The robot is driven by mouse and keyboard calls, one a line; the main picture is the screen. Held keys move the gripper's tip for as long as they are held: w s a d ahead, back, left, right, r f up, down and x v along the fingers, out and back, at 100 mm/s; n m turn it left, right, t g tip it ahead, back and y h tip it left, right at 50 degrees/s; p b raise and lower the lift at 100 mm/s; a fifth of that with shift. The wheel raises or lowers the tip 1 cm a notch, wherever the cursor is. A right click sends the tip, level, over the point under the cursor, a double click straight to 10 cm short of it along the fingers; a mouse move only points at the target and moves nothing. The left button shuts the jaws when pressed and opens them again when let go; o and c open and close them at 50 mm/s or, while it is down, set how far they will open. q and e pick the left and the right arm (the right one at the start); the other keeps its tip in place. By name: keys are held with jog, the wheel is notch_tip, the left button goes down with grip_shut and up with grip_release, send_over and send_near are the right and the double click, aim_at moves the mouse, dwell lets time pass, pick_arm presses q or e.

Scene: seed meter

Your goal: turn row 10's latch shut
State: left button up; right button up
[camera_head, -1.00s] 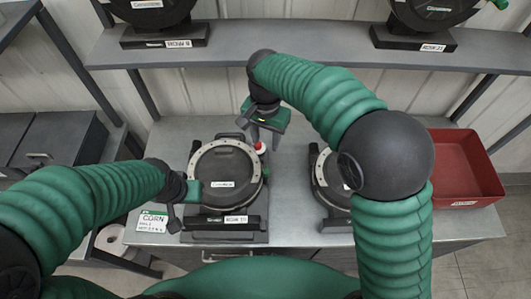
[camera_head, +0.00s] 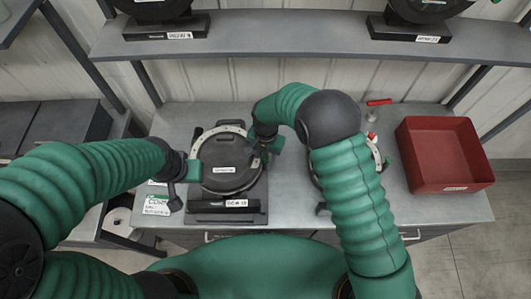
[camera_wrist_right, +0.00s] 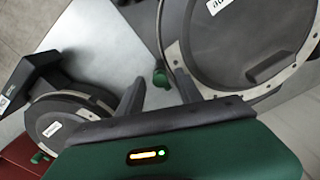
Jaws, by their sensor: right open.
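The left seed meter (camera_head: 222,172) stands on the bench with its round dark lid in place. The small plate on its base appears to read row 10, but it is blurred. In the right wrist view its lid (camera_wrist_right: 255,45) fills the upper right, and a small green latch (camera_wrist_right: 160,76) sits at its rim. My right gripper (camera_head: 264,156) is open at the meter's right rim; in its wrist view the fingers (camera_wrist_right: 160,92) stand on either side of the latch, with no clear grip. My left gripper (camera_head: 188,170) is at the left rim; its fingers are not clear.
A second meter (camera_wrist_right: 62,122) with a green latch (camera_wrist_right: 40,157) stands to the right, largely behind my right arm in the head view. A red tray (camera_head: 402,155) lies at the bench's right end. A shelf (camera_head: 290,42) spans the back.

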jog(key=shift+c, duration=1.1)
grip_shut()
jog(key=shift+a+f+n+b, duration=0.1)
jog(key=shift+n+b, duration=0.6)
jog(key=shift+n, duration=0.4)
jog(key=n+b, duration=0.1)
jog(key=n, duration=0.2)
jog(key=shift+w+n, duration=0.1)
jog(key=shift+n, duration=0.2)
jog(key=n+b, duration=0.1)
jog(key=n, duration=0.4)
jog(key=shift+b, duration=0.3)
jog(key=n, duration=0.6)
jog(key=shift+n, duration=0.3)
